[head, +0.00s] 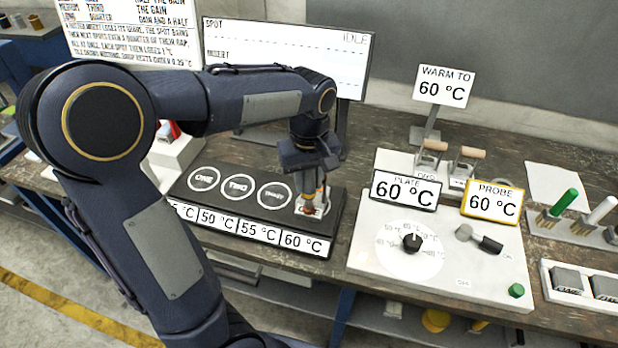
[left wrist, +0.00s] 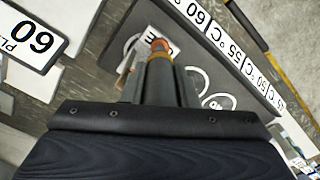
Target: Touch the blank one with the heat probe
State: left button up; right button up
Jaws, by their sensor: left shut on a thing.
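My left gripper (head: 311,166) is shut on the heat probe (head: 318,196), which points down with an orange-brown tip. In the left wrist view the probe (left wrist: 159,56) reaches away from the jaws. Below it is the right end of the black plate (head: 232,216), by a white piece (head: 299,207) partly hidden by the probe; I cannot tell whether the tip touches. Three white circles on the plate read ONE (head: 204,179), TWO (head: 238,187) and, less clearly, a third word (head: 274,195). No circle shows clearly at the right end. My right gripper is out of view.
Temperature labels (head: 250,229) line the plate's front edge. The control box (head: 440,262) to the right has a dial (head: 412,242), and its PLATE (head: 405,190) and PROBE (head: 493,202) signs read 60 °C. A WARM TO 60 °C sign (head: 443,86) stands behind. The screen (head: 285,55) reads IDLE.

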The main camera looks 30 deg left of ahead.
pick_arm(q)
jog(key=shift+r+p, duration=2.85)
jog(key=shift+r, duration=0.65)
jog(key=shift+f, duration=0.1)
